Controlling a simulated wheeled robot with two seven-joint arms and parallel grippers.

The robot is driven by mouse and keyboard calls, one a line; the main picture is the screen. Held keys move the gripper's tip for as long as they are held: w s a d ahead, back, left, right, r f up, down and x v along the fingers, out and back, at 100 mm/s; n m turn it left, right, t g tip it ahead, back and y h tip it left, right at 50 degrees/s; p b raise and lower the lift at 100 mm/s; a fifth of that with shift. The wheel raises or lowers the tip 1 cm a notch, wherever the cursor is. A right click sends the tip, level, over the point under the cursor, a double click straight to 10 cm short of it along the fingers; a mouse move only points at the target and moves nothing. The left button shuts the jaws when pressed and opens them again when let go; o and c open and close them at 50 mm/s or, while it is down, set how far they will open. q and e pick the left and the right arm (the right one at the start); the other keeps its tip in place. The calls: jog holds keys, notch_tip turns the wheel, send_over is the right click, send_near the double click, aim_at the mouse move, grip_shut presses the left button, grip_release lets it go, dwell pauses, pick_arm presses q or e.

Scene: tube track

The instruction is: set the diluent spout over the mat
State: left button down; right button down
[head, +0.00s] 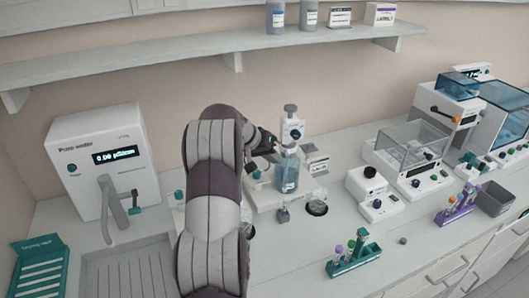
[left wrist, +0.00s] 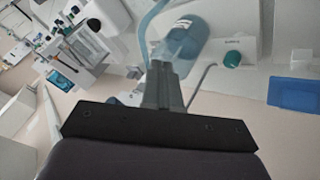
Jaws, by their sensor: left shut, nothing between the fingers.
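The diluent bottle (head: 288,174), clear with blue liquid, stands upright on the bench with a white dispenser head (head: 292,131) on top. My left gripper (head: 270,143) is shut and empty beside this head, partly hidden by my own arm. In the left wrist view the shut fingers (left wrist: 162,75) point toward a bluish bottle shape (left wrist: 185,42), with a curved pale blue tube (left wrist: 148,25) close by. I cannot tell whether the fingers touch it. I cannot clearly make out the spout's tip or the mat. My right gripper is not in view.
A pure water unit (head: 100,160) stands at the left beside a draining tray (head: 128,272). A dark round opening or dish (head: 317,208) lies right of the bottle. A green tube rack (head: 353,258) stands at the front. A balance (head: 410,150) stands right. A shelf (head: 230,50) hangs above.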

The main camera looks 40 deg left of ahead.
pick_arm(q)
jog(key=shift+x, duration=0.95)
